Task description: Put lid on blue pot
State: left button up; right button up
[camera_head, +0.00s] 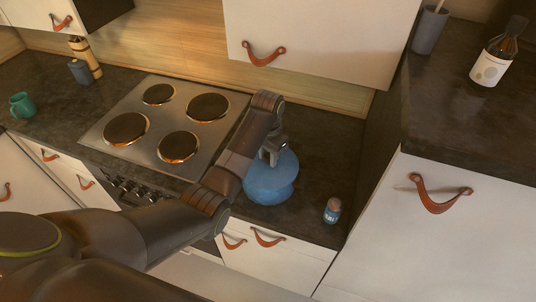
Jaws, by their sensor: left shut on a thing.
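The blue pot (268,194) stands on the dark counter to the right of the stove. A blue lid (284,170) is at the top of the pot, and my left gripper (272,157) is shut on it from above. The lid appears to lie on or just over the pot's rim; the arm hides part of it, so I cannot tell whether it is fully seated. My right gripper is not in view.
The stove (165,150) with its burners is left of the pot. A small jar (332,210) stands near the counter's front edge, right of the pot. A white wall cabinet (325,35) hangs above. A bottle (494,58) stands on the right counter.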

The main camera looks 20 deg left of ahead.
pick_arm(q)
jog(key=o, duration=1.2)
jog(key=shift+s, duration=0.1)
